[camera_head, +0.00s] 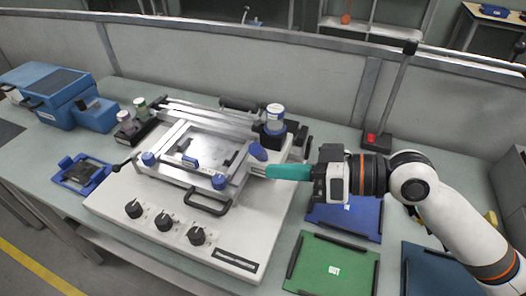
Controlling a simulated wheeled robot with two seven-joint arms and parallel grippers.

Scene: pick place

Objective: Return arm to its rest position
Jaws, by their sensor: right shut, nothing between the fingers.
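My right arm comes in from the right edge, and its gripper (270,172) points left with its green fingers closed and empty. The fingertips are close to the right side of the white machine (232,230), by a blue knob (258,152); I cannot tell whether they touch. The machine has a metal frame, blue knobs and several black dials on its front. My left gripper is not in view.
A green tray (333,268) and a blue tray (345,218) lie below my right arm. A white-and-blue bottle (275,115) stands at the machine's back right. A blue case (45,90) and a small blue fixture (84,174) are at left. A grey partition (240,60) runs behind.

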